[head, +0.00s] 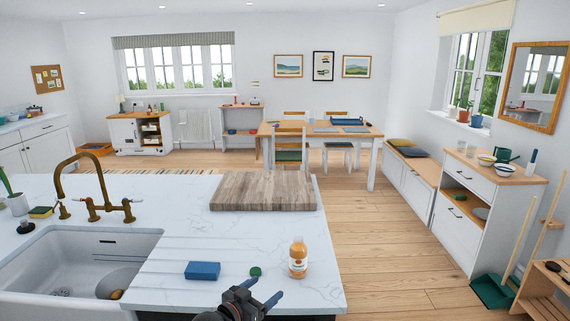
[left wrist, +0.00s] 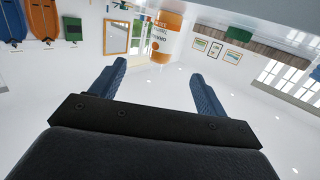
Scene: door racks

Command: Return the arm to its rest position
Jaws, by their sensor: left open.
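My left gripper (head: 264,291) shows at the bottom of the head view, at the front edge of the white countertop. Its two blue fingers are spread apart with nothing between them. In the left wrist view the same open fingers (left wrist: 158,72) frame empty space. An orange-labelled bottle (head: 298,258) stands upright on the counter, just beyond and to the right of the fingers. The bottle (left wrist: 162,38) also shows beyond the fingertips in the left wrist view, which appears upside down. My right gripper is in neither view.
A blue sponge (head: 203,270) and a small green object (head: 255,271) lie on the counter (head: 180,240) near the gripper. A wooden board (head: 263,191) lies farther back. A sink (head: 75,262) is at the left. Wooden floor (head: 375,245) is open to the right.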

